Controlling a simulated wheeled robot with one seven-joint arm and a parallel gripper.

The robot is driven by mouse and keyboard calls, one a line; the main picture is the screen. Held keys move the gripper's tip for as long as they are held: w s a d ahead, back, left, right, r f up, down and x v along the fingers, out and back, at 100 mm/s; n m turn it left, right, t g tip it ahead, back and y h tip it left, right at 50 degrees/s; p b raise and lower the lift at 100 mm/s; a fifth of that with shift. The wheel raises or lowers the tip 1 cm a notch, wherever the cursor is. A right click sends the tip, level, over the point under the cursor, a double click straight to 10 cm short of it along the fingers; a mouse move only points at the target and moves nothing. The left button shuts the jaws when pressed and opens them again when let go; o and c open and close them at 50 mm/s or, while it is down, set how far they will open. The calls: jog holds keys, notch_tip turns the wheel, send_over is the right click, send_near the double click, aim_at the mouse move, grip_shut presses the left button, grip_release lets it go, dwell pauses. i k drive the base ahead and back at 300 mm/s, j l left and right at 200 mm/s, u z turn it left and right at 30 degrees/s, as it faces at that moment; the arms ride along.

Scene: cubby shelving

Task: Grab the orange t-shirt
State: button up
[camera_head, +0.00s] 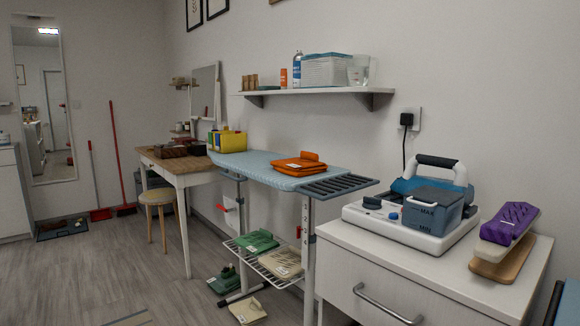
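The orange t-shirt (299,164) lies folded in a flat stack on the light blue ironing board (238,162), near the board's dark slatted right end. Its whole upper side shows and nothing covers it. My gripper is not in view, so I cannot see whether it is open or shut.
A steam iron station (420,205) and a purple item (509,223) stand on a white cabinet (375,262) at right. A wall shelf (310,92) hangs above the board. Folded green cloth (256,243) lies on the rack below. The floor (85,275) at left is mostly clear.

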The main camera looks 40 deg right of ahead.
aim_at(308, 164)
jog(key=i+z, duration=0.4)
jog(key=i+j+z, duration=0.15)
jog(key=z, duration=0.25)
jog(key=i+j+z, duration=0.2)
jog(key=z, duration=0.2)
jog(key=i+j+z, duration=0.2)
jog(key=j+z, duration=0.2)
